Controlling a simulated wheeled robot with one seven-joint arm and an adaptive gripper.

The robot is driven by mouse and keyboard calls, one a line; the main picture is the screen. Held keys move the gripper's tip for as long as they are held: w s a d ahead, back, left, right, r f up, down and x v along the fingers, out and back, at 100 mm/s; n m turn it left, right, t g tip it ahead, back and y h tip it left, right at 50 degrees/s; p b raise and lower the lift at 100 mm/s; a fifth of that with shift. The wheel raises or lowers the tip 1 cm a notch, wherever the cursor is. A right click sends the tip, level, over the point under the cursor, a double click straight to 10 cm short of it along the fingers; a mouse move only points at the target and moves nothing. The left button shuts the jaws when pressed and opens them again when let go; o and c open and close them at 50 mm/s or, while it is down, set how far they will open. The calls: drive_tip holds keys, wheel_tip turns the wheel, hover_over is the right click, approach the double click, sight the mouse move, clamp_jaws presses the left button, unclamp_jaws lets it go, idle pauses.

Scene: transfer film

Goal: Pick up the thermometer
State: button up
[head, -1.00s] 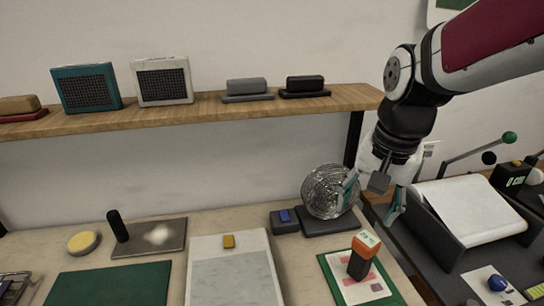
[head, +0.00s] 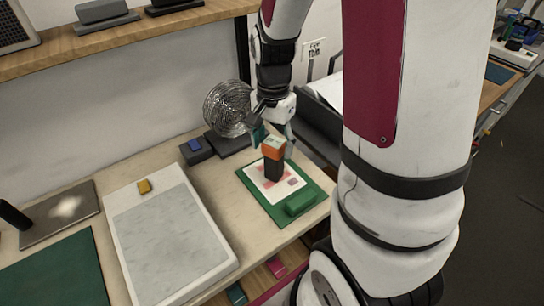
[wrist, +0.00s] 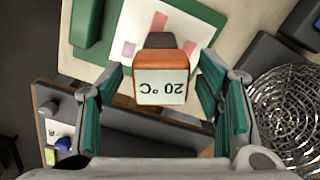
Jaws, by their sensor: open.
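The thermometer (head: 273,158) has an orange head with a pale display and a dark body. It stands upright on a white printed sheet on a green mat (head: 254,197). In the wrist view the thermometer (wrist: 161,82) shows its display reading "20 °C". My gripper (head: 272,134) is just above and around the thermometer's head in the head view. In the wrist view my gripper (wrist: 162,105) is open, with its teal fingers on either side of the orange head and a gap on both sides.
A small green block (head: 301,203) lies on the mat's front corner. A dark box with a blue top (head: 196,150) and a large pale tray (head: 118,215) are further left.

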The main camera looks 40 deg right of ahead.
drive_tip(key=shift+w+d+f, duration=0.1)
drive_tip(key=shift+d+f, duration=0.05)
drive_tip(key=shift+f, duration=1.25)
drive_tip(key=shift+w+d+f, duration=0.1)
drive_tip(key=shift+d+f, duration=0.05)
drive_tip(key=shift+f, duration=1.25)
drive_tip(key=shift+c, duration=0.6)
drive_tip(key=shift+r, duration=0.15)
drive_tip(key=c, duration=1.3)
